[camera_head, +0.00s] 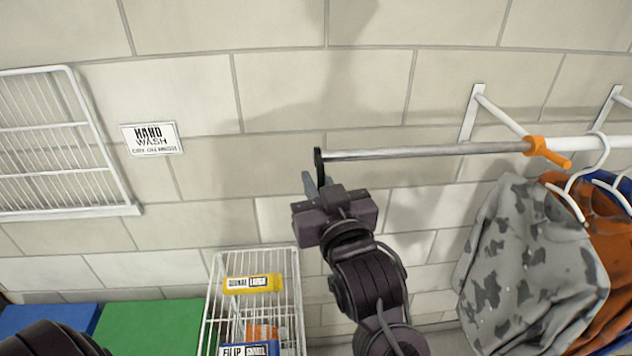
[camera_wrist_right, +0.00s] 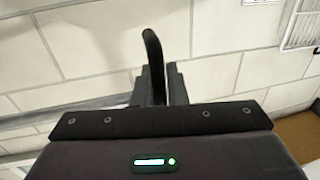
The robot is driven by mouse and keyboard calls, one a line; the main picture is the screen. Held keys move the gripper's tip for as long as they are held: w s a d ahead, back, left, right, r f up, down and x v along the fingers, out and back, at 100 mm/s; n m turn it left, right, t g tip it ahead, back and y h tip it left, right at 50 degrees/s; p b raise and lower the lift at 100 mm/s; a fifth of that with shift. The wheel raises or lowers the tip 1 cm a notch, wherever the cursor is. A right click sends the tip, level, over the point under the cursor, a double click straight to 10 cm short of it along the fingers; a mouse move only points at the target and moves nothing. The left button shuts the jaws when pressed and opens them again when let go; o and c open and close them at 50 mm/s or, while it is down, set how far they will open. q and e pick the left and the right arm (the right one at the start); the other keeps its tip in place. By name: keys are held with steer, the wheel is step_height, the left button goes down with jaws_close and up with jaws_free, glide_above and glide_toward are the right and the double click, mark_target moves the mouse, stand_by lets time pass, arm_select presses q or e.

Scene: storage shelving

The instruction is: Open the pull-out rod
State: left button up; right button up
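The pull-out rod (camera_head: 430,151) is a thin grey metal bar that extends left from an orange clamp (camera_head: 545,149) on the wall-mounted rail. Its left end carries a black upright end piece. My right gripper (camera_head: 317,186) is at this end piece, reaching up from below. In the right wrist view the black end piece (camera_wrist_right: 154,60) stands between the two fingers, which sit close on both sides and look shut on it. The gripper body hides the finger bases. My left gripper is out of view; only a dark part of my left arm shows at the bottom left.
Clothes on white hangers (camera_head: 590,175) hang at the right. A white wire basket (camera_head: 295,300) with small boxes stands below. A green box (camera_head: 150,325) and a blue box (camera_head: 50,318) are at the lower left. A wire rack (camera_head: 60,140) is on the left wall.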

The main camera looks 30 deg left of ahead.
steer(key=o, duration=0.3)
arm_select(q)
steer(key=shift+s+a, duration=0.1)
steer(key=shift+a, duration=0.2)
arm_select(e)
steer(key=shift+o, duration=0.2)
